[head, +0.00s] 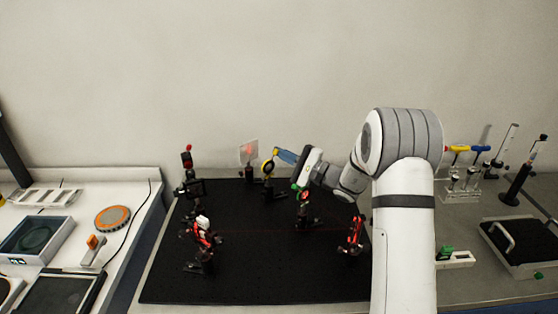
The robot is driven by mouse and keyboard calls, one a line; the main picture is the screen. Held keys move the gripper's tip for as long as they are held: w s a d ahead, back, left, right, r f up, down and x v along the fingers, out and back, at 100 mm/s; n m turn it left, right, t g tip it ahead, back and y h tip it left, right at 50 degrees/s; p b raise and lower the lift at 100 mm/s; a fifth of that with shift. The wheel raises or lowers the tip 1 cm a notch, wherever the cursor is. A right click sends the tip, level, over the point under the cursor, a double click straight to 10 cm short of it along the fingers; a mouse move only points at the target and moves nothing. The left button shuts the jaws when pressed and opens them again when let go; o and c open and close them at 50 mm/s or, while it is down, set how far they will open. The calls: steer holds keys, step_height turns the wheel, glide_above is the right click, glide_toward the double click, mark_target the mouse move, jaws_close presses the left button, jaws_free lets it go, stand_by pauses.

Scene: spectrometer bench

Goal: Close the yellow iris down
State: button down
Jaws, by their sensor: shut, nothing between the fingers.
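The yellow iris (268,167) stands upright on a dark post toward the back of the black breadboard (255,285). It shows as a small yellow ring with a dark middle. My gripper (278,153) reaches in from the right, its blue fingers shut and empty. The fingertips are just right of the iris, by its upper edge. Whether they touch it or its lever is too small to tell. The size of the iris opening cannot be made out.
A mount with red and green parts (305,196) stands below my gripper. A clear plate with a red spot (248,152) is behind the iris. Red-marked mounts stand at left (187,160), front left (203,232) and right (354,236). The breadboard's front is clear.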

steer(key=n+h+b, duration=0.1)
steer(key=n+b, duration=0.1)
steer(key=b, duration=0.2)
steer(key=s+a+r+n+g+b, duration=0.1)
steer(key=n+b, duration=0.2)
steer(key=b, duration=0.2)
steer(key=s+a+r+n+g+h+b, duration=0.1)
steer(key=n+b, duration=0.1)
steer(key=b, duration=0.3)
steer(key=shift+a+r+n+h, duration=0.2)
steer(key=shift+n+h, duration=0.1)
steer(key=shift+n, duration=0.1)
steer(key=b+v, duration=0.3)
steer(key=v, duration=0.7)
steer(key=shift+w+b, duration=0.2)
steer(key=shift+b, duration=0.1)
steer(key=shift+d, duration=0.1)
